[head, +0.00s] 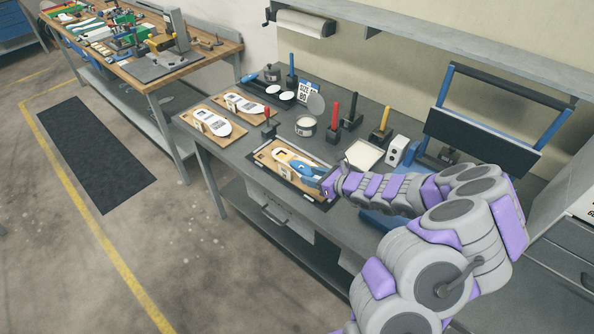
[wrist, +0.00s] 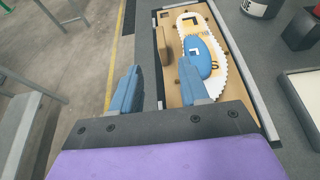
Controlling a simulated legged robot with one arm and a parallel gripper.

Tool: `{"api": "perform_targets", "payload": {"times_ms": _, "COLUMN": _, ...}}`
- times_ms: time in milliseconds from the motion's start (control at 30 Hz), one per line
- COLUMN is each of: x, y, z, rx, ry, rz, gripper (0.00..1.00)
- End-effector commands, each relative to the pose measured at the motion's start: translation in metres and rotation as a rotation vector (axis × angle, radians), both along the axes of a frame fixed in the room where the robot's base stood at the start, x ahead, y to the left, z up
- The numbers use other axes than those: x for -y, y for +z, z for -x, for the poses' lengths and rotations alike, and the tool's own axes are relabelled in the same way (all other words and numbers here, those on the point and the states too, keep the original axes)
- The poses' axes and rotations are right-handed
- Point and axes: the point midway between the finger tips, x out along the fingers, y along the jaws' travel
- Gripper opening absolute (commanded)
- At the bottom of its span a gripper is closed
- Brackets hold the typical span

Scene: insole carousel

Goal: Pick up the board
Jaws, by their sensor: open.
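The tan board (wrist: 172,90) lies in a dark frame with a light rim (wrist: 238,75); in the head view the board (head: 265,158) is at the bench's front edge. On it are a white insole with a toothed edge (wrist: 226,73), a blue pad (wrist: 203,60) and an upright wooden block (wrist: 165,46) by the left edge. My gripper (wrist: 158,72) is open and empty, with blue fingers. In the wrist view its left finger shows left of the frame and its right finger overlaps the board. In the head view my gripper (head: 322,184) is at the board's right end, which my arm partly hides.
Two similar boards with white insoles (head: 207,123) (head: 245,105) lie further left on the bench. A round tin (head: 305,126), red-handled tool (head: 335,115), yellow-handled tool (head: 382,127) and white tray (head: 364,154) stand behind. A wooden workbench (head: 160,70) is at the far left.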

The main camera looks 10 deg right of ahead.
Motion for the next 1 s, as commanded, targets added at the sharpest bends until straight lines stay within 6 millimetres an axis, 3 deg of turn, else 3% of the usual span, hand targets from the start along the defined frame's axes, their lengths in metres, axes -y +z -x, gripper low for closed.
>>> {"api": "perform_targets", "payload": {"times_ms": 400, "x": -0.032, "y": -0.026, "z": -0.045, "rx": -0.001, "ry": 0.004, "rz": 0.000, "gripper": 0.45}}
{"api": "perform_targets", "payload": {"times_ms": 667, "x": -0.040, "y": -0.030, "z": -0.058, "rx": 0.002, "ry": 0.002, "rz": 0.001, "gripper": 0.45}}
{"api": "perform_targets", "payload": {"times_ms": 1000, "x": -0.060, "y": -0.048, "z": -0.092, "rx": 0.001, "ry": 0.002, "rz": 0.003, "gripper": 0.45}}
